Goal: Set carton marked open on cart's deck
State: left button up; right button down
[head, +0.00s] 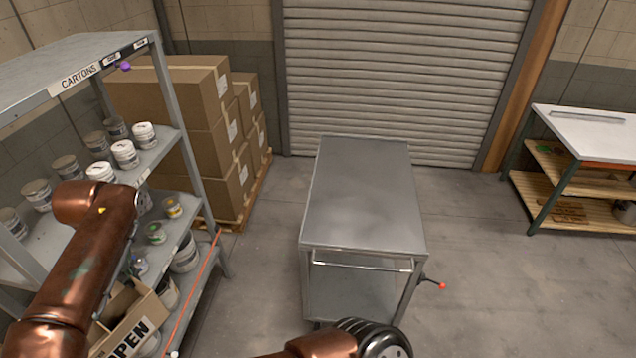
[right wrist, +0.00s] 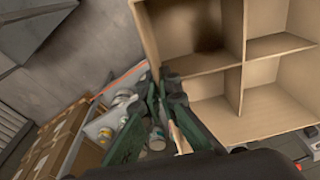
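The carton marked OPEN (head: 131,325) is a brown open-topped box at the lower left of the head view, by the shelving unit. The right wrist view shows its divided, empty-looking compartments (right wrist: 275,90) close up. My right gripper (right wrist: 164,82) has its green fingers drawn together at a corner of the carton, with the thin wall appearing pinched between the tips. The cart's grey deck (head: 365,195) is bare, in the middle of the head view. My left gripper is out of view.
The shelving unit (head: 160,158) labelled CARTONS holds several paint cans beside the carton. Stacked brown boxes (head: 195,125) stand behind it. A workbench (head: 590,130) is at the right. A red-tipped lever (head: 441,285) sticks out from the cart. Floor is clear between shelving and cart.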

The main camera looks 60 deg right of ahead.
aim_at(371, 217)
jog(key=u, duration=0.2)
jog(key=k, duration=0.25)
jog(key=z, duration=1.4)
jog(key=i, duration=0.7)
jog(key=z, duration=0.6)
jog(key=i, duration=0.45)
jog(key=z, duration=0.05)
